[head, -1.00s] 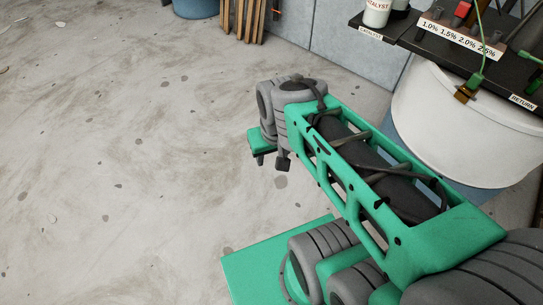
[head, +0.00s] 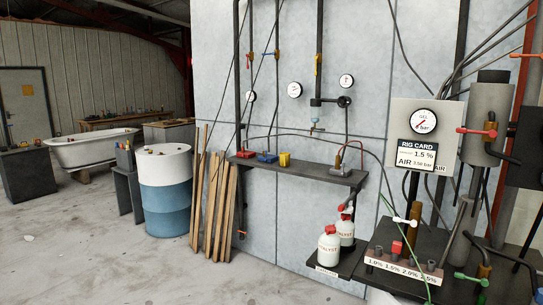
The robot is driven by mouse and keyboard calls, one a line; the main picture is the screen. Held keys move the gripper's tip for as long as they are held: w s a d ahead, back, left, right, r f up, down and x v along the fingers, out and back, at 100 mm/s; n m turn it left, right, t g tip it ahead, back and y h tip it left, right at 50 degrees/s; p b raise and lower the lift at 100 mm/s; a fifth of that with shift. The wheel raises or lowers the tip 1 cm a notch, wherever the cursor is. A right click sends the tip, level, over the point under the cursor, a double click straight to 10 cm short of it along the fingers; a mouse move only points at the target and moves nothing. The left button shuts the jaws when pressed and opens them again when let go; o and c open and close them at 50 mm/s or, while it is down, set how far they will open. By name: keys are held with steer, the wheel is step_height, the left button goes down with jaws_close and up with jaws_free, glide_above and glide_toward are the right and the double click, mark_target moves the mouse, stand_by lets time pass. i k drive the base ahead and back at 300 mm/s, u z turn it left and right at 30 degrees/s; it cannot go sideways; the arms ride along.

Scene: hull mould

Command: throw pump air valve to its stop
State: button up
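Several valve handles show at the right of the head view, and I cannot tell which one is the pump air valve. A red handle (head: 477,131) sticks out left from a grey cylinder (head: 488,105). A white handle (head: 405,222) sits on the pipework below the gauge panel. A green handle (head: 471,279) is low at the right, near the bench's front. An orange lever (head: 527,55) is at the upper right edge. The gauge panel (head: 400,122) carries a rig card (head: 418,155) reading 1.5 % and an AIR figure. My gripper is out of view.
A dark bench (head: 385,270) holds the numbered strip (head: 403,271). Two white catalyst bottles (head: 328,247) stand on a low shelf left of it. A wall shelf (head: 300,170), wooden planks (head: 213,205) and a blue-and-white drum (head: 167,190) are farther left. Open floor lies at lower left.

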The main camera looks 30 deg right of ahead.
mark_target(492, 133)
steer(key=u, duration=0.05)
steer(key=k, duration=0.45)
steer(key=z, duration=0.5)
steer(key=i, duration=0.35)
steer(key=z, duration=1.8)
steer(key=k, duration=0.4)
steer(key=u, duration=1.35)
steer(key=i, duration=0.8)
steer(key=u, duration=0.05)
